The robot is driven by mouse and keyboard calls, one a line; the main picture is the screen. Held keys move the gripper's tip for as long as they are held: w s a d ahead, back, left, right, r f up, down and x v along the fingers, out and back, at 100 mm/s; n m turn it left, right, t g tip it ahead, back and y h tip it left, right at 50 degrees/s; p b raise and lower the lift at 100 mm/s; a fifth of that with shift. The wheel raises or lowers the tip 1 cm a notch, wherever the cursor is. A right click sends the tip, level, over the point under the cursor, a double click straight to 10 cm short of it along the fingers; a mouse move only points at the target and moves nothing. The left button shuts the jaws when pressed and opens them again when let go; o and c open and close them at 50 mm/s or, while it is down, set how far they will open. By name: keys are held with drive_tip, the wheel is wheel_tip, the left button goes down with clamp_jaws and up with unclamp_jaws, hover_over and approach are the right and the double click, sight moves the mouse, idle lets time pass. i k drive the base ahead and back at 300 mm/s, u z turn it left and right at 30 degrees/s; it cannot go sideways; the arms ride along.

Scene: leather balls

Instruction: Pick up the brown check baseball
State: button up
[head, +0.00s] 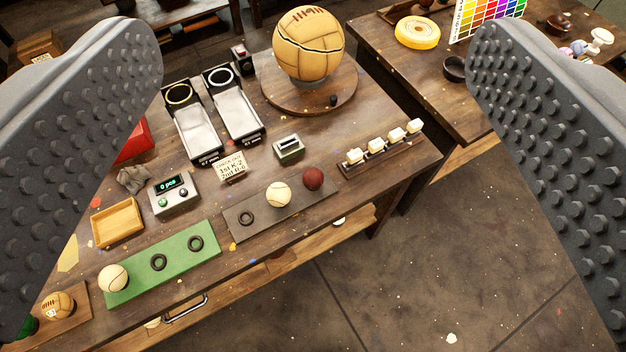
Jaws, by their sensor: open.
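A small dark reddish-brown ball (313,179) sits at the right end of a dark grey mat on the wooden workbench. My gripper (316,75) is wide open and empty, with one studded grey pad at each side of the picture. The brown ball lies in the view between the pads, apart from both.
A large tan ball (308,45) stands on a round wooden turntable behind. A row of cream blocks (383,142) lies right of the brown ball, a small grey-green box (289,149) behind it. A green mat (172,262) with a cream baseball (113,278) lies left. Open floor shows at right.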

sight(313, 178)
drive_tip(key=k, duration=1.3)
drive_tip(key=z, duration=0.6)
drive_tip(key=i, duration=1.65)
drive_tip(key=z, duration=0.05)
